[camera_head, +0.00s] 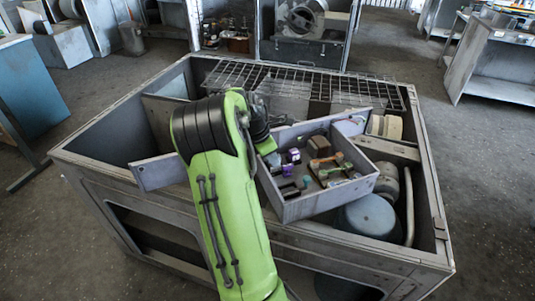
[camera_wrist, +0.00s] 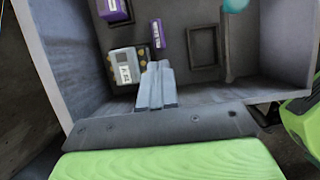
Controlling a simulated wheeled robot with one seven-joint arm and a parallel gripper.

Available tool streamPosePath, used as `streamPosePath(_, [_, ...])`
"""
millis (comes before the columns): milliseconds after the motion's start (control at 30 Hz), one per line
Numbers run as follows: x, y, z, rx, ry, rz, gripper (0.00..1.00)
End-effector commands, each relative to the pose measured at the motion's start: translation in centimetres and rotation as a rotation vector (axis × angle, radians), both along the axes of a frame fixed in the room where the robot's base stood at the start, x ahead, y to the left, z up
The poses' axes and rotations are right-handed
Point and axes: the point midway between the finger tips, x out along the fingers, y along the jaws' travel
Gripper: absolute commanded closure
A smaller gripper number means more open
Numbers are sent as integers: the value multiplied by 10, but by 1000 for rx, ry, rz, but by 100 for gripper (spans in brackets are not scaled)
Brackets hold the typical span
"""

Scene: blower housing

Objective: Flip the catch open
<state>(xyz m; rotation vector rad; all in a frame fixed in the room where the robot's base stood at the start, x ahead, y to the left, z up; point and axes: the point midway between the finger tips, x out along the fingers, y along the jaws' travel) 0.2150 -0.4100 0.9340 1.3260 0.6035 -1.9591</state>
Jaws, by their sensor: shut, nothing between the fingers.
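My gripper (camera_wrist: 157,72) is shut, with its grey fingers together and nothing between them. A purple block (camera_wrist: 158,34) stands just beyond the fingertips. I cannot make out the catch for certain in either view. In the head view my arm largely hides the gripper.
The tray holds purple blocks (camera_head: 293,156), a brown block (camera_head: 319,146) and coloured pieces. It rests over a large open-topped grey housing (camera_head: 350,246). A wire rack (camera_head: 300,84) spans the back. A blue-grey rounded drum (camera_head: 366,218) lies to the right.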

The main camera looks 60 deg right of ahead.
Motion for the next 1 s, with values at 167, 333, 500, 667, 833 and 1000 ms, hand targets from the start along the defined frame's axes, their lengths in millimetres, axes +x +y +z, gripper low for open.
streamPosePath(167, [-4,-4,-16,1,-1,0,100])
streamPosePath(333, [-4,-5,-16,1,0,1,100])
streamPosePath(500, [-5,-6,-16,1,-1,0,100])
streamPosePath(667, [-17,-19,-13,1,2,-3,100])
streamPosePath(833, [-24,-28,-15,0,0,1,100])
streamPosePath(1000, [-24,-28,-16,1,0,1,100])
